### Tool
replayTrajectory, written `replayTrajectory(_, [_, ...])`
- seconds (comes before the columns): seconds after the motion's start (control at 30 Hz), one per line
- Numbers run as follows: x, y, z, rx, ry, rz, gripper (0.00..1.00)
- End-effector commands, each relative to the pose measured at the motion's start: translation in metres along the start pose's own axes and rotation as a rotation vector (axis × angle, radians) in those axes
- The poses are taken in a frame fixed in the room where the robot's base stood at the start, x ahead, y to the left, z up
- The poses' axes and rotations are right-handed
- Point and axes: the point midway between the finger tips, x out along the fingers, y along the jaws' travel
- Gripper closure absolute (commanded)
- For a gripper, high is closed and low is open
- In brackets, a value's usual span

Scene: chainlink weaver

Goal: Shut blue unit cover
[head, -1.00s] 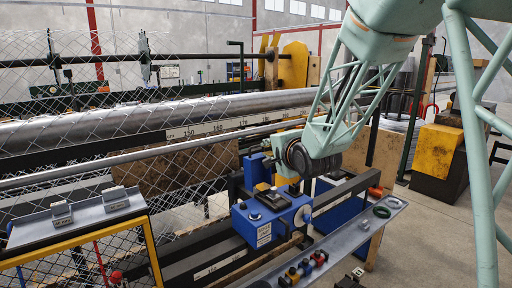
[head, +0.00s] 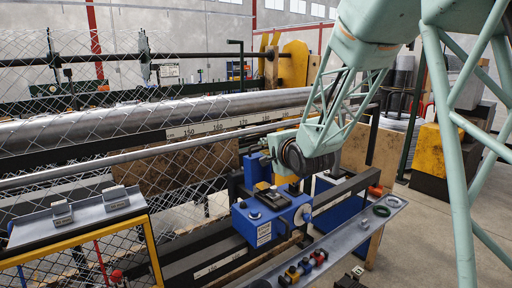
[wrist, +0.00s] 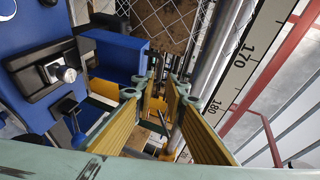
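The blue unit (head: 264,222) sits on the dark rail in the head view, with a dark fitting on top. A raised blue panel (head: 256,172), which looks like its cover, stands upright behind it. In the wrist view the unit's blue body (wrist: 22,92) is at the left and the blue panel (wrist: 118,55) is at upper centre-left. My gripper (wrist: 160,100) is open, its yellow-padded fingers spread with nothing held between them. In the head view my gripper (head: 268,147) is small and partly hidden by my wrist, near the panel's top. I cannot tell whether it touches the panel.
Chain-link mesh (head: 60,110) and a long metal roller (head: 150,112) run behind the unit. A scale bar (wrist: 247,62) is close to the fingers on the right. A grey tray (head: 345,240) with small parts lies in front. A sloped panel (head: 75,222) stands at left.

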Motion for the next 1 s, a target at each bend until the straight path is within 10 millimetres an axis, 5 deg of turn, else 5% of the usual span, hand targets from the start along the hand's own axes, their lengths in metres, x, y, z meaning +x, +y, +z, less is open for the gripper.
replayTrajectory(1.0, [0.098, -0.001, 0.000, 0.000, 0.000, 0.000, 0.88])
